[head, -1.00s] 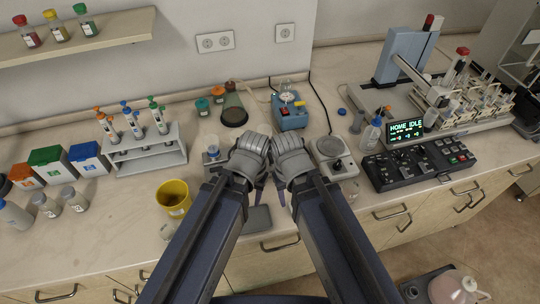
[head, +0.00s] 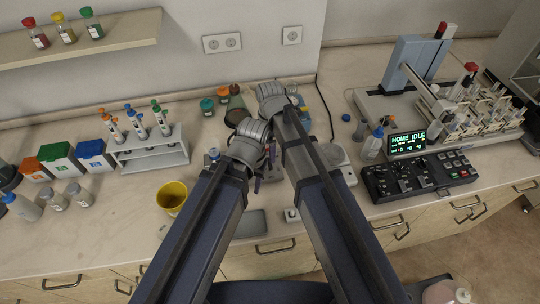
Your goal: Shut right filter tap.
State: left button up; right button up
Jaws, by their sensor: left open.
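No filter tap can be made out; one may be hidden behind my arms. A dark-based flask (head: 236,108) stands at the back middle, partly covered by my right gripper (head: 274,97). A blue device (head: 303,116) shows only in part behind my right forearm. My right gripper reaches over the back of the bench between them, its fingertips hidden by its wrist. My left gripper (head: 262,170) is open, nearer the front and lower left of the right one. A small bottle (head: 213,155) stands just left of it.
A yellow cup (head: 172,196) and a tube rack (head: 152,150) stand left. A grey pad (head: 251,223) lies near the front edge.

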aim_at(270, 166)
jog(key=shift+w, duration=0.15)
pick_arm(q)
notch_tip(270, 166, down, 8)
jog(key=b, duration=0.8)
pick_arm(e)
notch_tip(270, 166, down, 8)
jog(key=shift+r, duration=0.1)
pick_arm(q)
jog(key=shift+r, duration=0.1)
pick_arm(e)
jog(key=c, duration=1.4)
